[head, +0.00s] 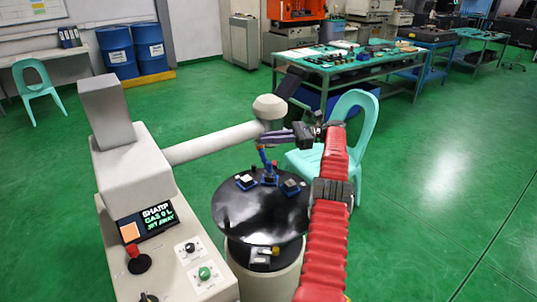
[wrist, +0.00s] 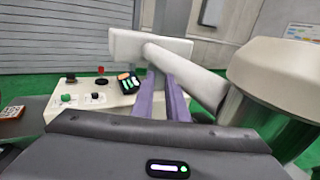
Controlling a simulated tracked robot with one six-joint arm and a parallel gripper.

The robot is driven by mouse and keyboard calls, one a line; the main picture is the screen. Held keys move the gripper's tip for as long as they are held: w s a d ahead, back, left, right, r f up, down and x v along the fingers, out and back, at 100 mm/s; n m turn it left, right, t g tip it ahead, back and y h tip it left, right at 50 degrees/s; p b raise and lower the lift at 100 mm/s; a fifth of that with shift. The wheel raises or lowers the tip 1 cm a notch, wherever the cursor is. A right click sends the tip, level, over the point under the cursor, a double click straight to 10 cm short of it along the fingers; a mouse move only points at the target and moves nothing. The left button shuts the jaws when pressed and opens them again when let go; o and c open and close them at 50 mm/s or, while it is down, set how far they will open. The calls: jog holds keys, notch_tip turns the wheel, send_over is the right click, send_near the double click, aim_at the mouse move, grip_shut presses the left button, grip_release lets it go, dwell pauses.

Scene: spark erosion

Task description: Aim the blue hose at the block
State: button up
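The blue hose (head: 264,158) stands up from a blue base on the round black table, slightly bent, in the head view. My gripper (head: 264,141) has purple fingers that reach left to just above the hose's top; whether they touch it is unclear. In the wrist view the purple fingers (wrist: 166,88) lie close together with a narrow gap; no hose shows between them. Which block is meant is unclear.
The machine's pale arm and rounded head (head: 269,106) hang close behind my gripper. A control panel (head: 147,222) stands at left. A turquoise chair (head: 362,125) stands close behind my arm.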

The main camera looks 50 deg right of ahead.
jog(key=r, duration=0.5)
jog(key=shift+s+a, duration=0.25)
jog(key=shift+a, duration=0.05)
grip_shut()
jog(key=s+a+f+m+t+h, duration=0.3)
jog(key=s+a+f+m+h, duration=0.2)
jog(key=m, duration=1.1)
jog(key=s+a+f+m+t+h, duration=0.3)
jog(key=s+a+f+m+h, duration=0.2)
jog(key=f+m+h, duration=0.6)
jog(key=s+m+h, duration=0.2)
jog(key=m+h, duration=0.1)
jog(key=m, duration=0.2)
jog(key=shift+s+f+t+h, duration=0.2)
jog(key=shift+t+h, duration=0.1)
jog(key=shift+t, duration=0.1)
jog(key=shift+w+d, duration=0.1)
jog(key=shift+w, duration=0.15)
